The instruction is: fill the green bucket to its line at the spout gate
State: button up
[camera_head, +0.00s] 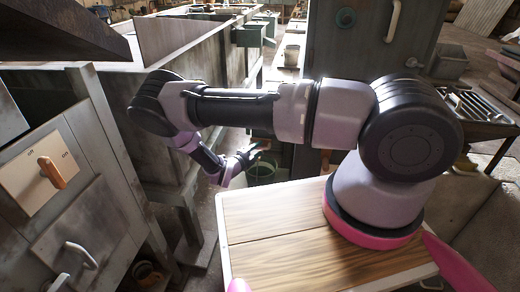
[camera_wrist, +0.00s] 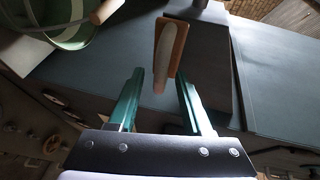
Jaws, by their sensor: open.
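The green bucket (camera_head: 262,172) stands low beyond my gripper (camera_head: 252,154) in the head view, partly hidden by it. In the wrist view the bucket (camera_wrist: 40,38) is at the upper left, with a wooden grip on its bail; I cannot make out its fill line or level. My gripper (camera_wrist: 160,80) is open, its two teal fingers apart. A wooden handle (camera_wrist: 170,45) shows at and between the fingertips, with no clear contact; I cannot tell its depth or whether it belongs to the spout gate. The spout itself is not clearly visible.
A cabinet at left carries a plate with a wooden switch lever (camera_head: 52,172) and a metal handle (camera_head: 80,255). A large metal tank (camera_head: 185,85) stands behind my arm. A grey cabinet (camera_head: 365,50) stands behind. A wood-topped surface (camera_head: 270,240) is in front.

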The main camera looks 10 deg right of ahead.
jog(key=shift+x, duration=1)
jog(key=shift+c, duration=0.3)
grip_shut()
dwell(0.5)
